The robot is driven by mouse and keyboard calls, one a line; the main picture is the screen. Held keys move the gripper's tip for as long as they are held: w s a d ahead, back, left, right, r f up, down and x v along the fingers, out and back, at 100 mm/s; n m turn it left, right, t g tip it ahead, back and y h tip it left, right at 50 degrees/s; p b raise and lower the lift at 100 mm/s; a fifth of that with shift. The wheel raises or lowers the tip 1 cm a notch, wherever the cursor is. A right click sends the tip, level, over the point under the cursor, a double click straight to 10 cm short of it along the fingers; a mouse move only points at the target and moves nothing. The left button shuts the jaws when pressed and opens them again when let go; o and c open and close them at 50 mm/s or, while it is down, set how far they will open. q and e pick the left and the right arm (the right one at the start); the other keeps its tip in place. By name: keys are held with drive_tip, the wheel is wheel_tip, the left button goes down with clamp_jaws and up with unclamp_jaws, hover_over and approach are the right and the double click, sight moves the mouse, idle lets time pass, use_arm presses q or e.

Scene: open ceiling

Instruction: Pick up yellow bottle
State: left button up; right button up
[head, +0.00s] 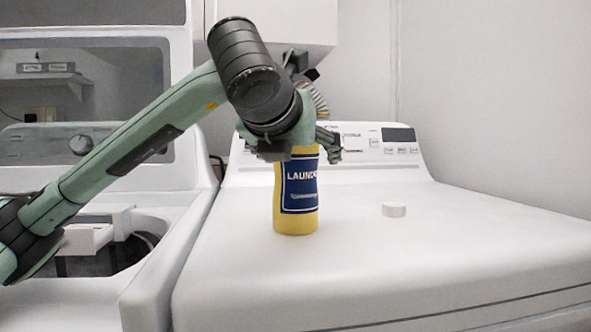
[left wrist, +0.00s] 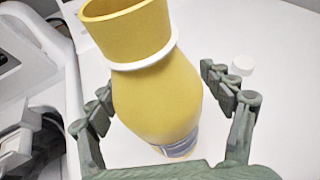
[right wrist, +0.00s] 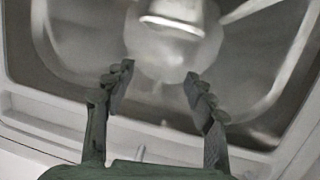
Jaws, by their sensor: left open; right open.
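The yellow bottle (head: 297,222) stands upright on top of the white machine on the right, with a blue label on its front. My left gripper (head: 296,150) is at the upper part of the bottle in the head view and hides its top. In the left wrist view the yellow bottle (left wrist: 155,85) rises between the open fingers of my left gripper (left wrist: 165,100), with its open neck and white ring facing the camera. I cannot tell if either finger touches it. My right gripper (right wrist: 157,85) is open and empty in the right wrist view, over a metal drum.
A white cap (head: 394,209) lies on the white machine (head: 400,265) right of the bottle; it also shows in the left wrist view (left wrist: 242,64). The control panel (head: 385,143) stands behind. An open washer (head: 170,215) is at the left. The machine top at front right is clear.

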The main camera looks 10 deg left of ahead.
use_arm(q)
drive_tip(key=shift+w+f, duration=0.2)
drive_tip(key=shift+w, duration=0.25)
drive_tip(key=c, duration=1.8)
drive_tip(key=shift+r, duration=0.1)
drive_tip(key=shift+c, duration=0.2)
